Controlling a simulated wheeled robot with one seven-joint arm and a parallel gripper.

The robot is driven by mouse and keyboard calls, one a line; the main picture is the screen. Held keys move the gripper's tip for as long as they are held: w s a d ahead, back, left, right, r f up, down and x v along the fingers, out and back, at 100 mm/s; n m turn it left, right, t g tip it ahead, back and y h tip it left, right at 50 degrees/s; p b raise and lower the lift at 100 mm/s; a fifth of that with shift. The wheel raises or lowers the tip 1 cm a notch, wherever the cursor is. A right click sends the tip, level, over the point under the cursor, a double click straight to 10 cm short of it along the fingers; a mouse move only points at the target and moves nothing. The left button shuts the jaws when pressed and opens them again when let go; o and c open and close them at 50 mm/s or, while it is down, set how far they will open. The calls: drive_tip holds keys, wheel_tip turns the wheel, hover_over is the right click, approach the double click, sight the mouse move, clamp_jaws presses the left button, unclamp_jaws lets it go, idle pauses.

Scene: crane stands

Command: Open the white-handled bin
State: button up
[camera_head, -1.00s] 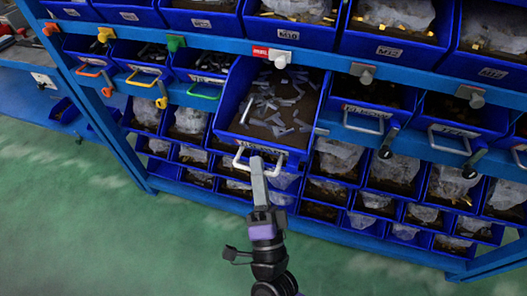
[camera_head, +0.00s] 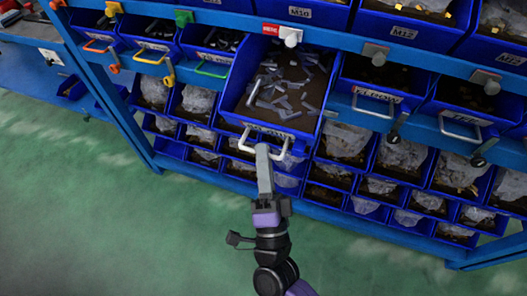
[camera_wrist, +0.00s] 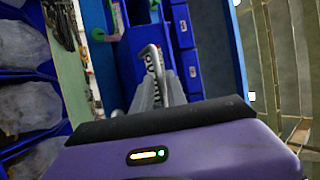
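The white-handled bin (camera_head: 233,101) is a blue bin holding grey metal parts, and it stands pulled well out of the shelf rack, its inside showing from above. Its white handle (camera_head: 248,143) is on the front face, below a label. My gripper (camera_head: 263,150) reaches the middle of this handle from the front and looks shut on it. The exact contact is partly hidden by the fingers.
Neighbouring bins with orange, yellow and green handles (camera_head: 212,68) are on the left, and bins with grey handles (camera_head: 373,102) on the right; these sit in the rack. Small bins with bagged parts (camera_head: 345,140) fill the lower rows. Green floor (camera_head: 130,230) is open in front.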

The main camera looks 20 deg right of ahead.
drive_tip(key=b+v, duration=0.1)
drive_tip(key=v, duration=0.6)
idle(0.5)
drive_tip(key=s+d+r+n+g+y+p, duration=0.2)
drive_tip(key=s+d+n+g, duration=0.2)
drive_tip(key=s+n, duration=0.4)
drive_tip(key=s+d+r+n+g+y+p, duration=0.2)
drive_tip(key=s+d+n+g, duration=0.3)
drive_tip(key=s, duration=0.9)
drive_tip(key=d+n+p, duration=0.1)
drive_tip(key=d+n, duration=0.1)
drive_tip(key=n, duration=0.2)
drive_tip(key=shift+d, duration=0.2)
